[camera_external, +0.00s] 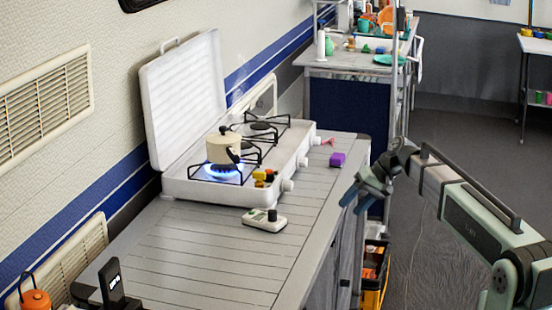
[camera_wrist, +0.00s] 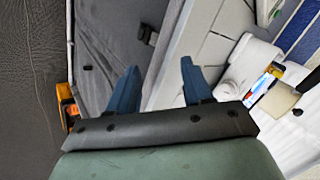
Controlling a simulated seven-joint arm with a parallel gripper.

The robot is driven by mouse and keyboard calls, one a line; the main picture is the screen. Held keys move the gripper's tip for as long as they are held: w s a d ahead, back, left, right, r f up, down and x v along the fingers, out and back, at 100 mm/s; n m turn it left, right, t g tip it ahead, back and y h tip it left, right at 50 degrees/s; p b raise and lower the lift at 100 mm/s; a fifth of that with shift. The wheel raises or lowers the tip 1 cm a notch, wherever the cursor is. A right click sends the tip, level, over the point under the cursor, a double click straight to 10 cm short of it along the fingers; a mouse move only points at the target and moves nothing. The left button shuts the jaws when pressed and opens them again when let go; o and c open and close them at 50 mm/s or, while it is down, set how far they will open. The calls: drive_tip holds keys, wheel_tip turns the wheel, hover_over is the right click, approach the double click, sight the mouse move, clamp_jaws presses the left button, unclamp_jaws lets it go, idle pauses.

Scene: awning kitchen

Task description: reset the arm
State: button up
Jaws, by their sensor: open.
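My gripper (camera_external: 360,196) hangs in the air at the right of the counter (camera_external: 215,255), beyond its right edge in the external view. Its two blue fingers are apart with nothing between them. In the wrist view the fingers of my gripper (camera_wrist: 158,82) are spread, with the counter's front and edge below. My arm reaches in from the lower right of the external view.
A white camping stove (camera_external: 185,190) with its lid raised stands on the counter. A cream pot (camera_external: 222,150) sits over a lit blue flame. A yellow crate (camera_external: 372,290) is on the floor.

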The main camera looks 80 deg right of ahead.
wheel_tip(320, 180, down, 3)
drive_tip(key=s+d+m, duration=0.1)
drive_tip(key=s+d, duration=0.1)
drive_tip(key=s, duration=0.1)
drive_tip(key=a+f+n+g+y, duration=0.1)
drive_tip(key=a+f+n+g, duration=0.1)
drive_tip(key=a+f, duration=0.85)
drive_tip(key=w+a+f+n+g+y, duration=0.1)
drive_tip(key=a+f+n+g, duration=0.15)
drive_tip(key=a+f, duration=0.75)
drive_tip(key=a+f+n+g+y, duration=0.1)
drive_tip(key=a+f+g, duration=0.35)
drive_tip(key=a, duration=1.05)
drive_tip(key=s+a+f+n+g+h, duration=0.1)
drive_tip(key=s+a+f+n, duration=0.1)
drive_tip(key=s+a+f, duration=0.4)
drive_tip(key=s+a+f+n+g, duration=0.15)
drive_tip(key=s+a+f, duration=0.3)
drive_tip(key=a, duration=0.45)
drive_tip(key=s+a+f+n+g+h, duration=0.1)
drive_tip(key=s+a+n, duration=0.1)
drive_tip(key=s, duration=0.5)
drive_tip(key=s+a+f+n+g+h, duration=0.1)
drive_tip(key=s+a+f+h, duration=0.1)
drive_tip(key=s+a, duration=0.2)
drive_tip(key=s, duration=0.3)
drive_tip(key=shift+a+n+g, duration=0.25)
drive_tip(key=shift+n+g, duration=0.1)
drive_tip(key=shift+n, duration=0.05)
